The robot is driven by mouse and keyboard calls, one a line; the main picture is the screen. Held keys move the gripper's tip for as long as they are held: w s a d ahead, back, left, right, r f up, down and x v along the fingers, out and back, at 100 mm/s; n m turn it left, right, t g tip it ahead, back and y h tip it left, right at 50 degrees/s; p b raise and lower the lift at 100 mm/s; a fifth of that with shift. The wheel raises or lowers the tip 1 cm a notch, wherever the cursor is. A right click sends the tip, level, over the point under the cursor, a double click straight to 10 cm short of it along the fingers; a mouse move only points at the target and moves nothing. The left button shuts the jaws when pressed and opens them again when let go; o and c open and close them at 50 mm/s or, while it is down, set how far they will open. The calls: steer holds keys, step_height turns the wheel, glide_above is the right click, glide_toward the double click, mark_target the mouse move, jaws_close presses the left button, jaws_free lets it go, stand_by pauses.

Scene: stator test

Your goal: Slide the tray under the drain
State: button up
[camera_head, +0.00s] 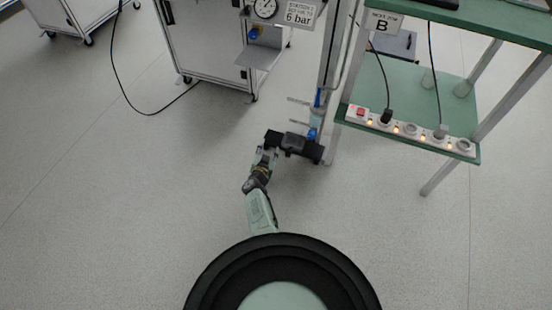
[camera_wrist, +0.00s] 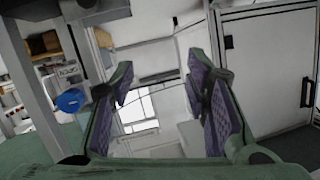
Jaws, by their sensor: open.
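My gripper (camera_wrist: 163,84) is open in the wrist view, its two purple-padded fingers apart with nothing between them. In the head view my arm reaches up the middle to a dark wrist end beside the post; the fingers are not clear there. A small blue part (camera_head: 254,34) sits on the cabinet front below a round gauge (camera_head: 264,8); I cannot tell if it is the drain. A grey flat shelf-like plate (camera_head: 262,56) juts out below it; I cannot tell if it is the tray. A round blue part (camera_wrist: 71,100) shows left of the fingers.
A green workbench (camera_head: 400,90) with a power strip (camera_head: 410,130) and hanging cables stands at right, its post close to my wrist. A white cabinet (camera_head: 205,45) on castors stands behind. A black cable (camera_head: 125,95) lies on the floor at left. Open floor surrounds my arm.

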steer(key=w+a+r+n+t+y, duration=0.1)
steer(key=w+a+r+t+y, duration=0.1)
steer(key=a+r, duration=0.5)
step_height(320, 180, up, 2)
steer(key=shift+w+a+r, duration=0.2)
steer(key=shift+w+a, duration=0.1)
steer(key=shift+w, duration=0.55)
steer(key=shift+d, duration=0.1)
